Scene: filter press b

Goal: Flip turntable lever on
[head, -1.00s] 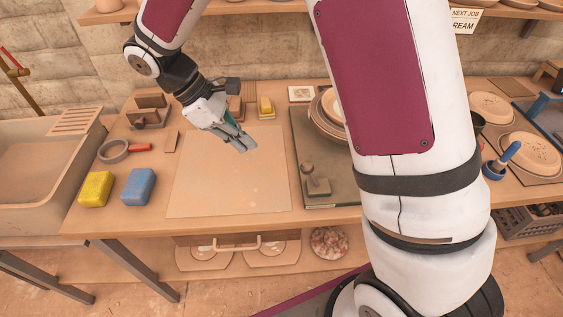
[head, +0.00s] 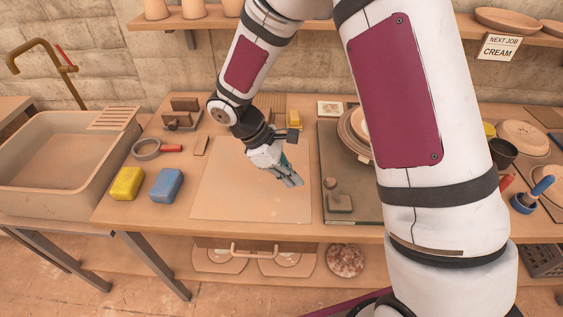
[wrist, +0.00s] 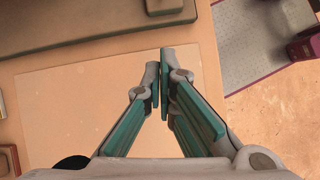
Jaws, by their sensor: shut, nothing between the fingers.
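The turntable (head: 349,141), with stacked round discs, stands at the back of a dark green base (head: 367,212) and is partly hidden behind my arm. Near the front of this base is a small dark block with an upright knobbed handle (head: 331,184), which looks like the lever. My gripper (head: 295,183) is shut and empty, above the right part of the pale board, left of the handle and apart from it. In the wrist view my fingertips (wrist: 163,56) meet over the board. The base's edge (wrist: 100,28) and part of a block (wrist: 164,8) show at the top.
The pale board (head: 235,195) is bare. Yellow (head: 127,183) and blue (head: 166,185) sponges and a tape-like ring (head: 146,149) lie to its left, near the sink (head: 45,185). A dark cup (head: 503,153) stands right of my arm.

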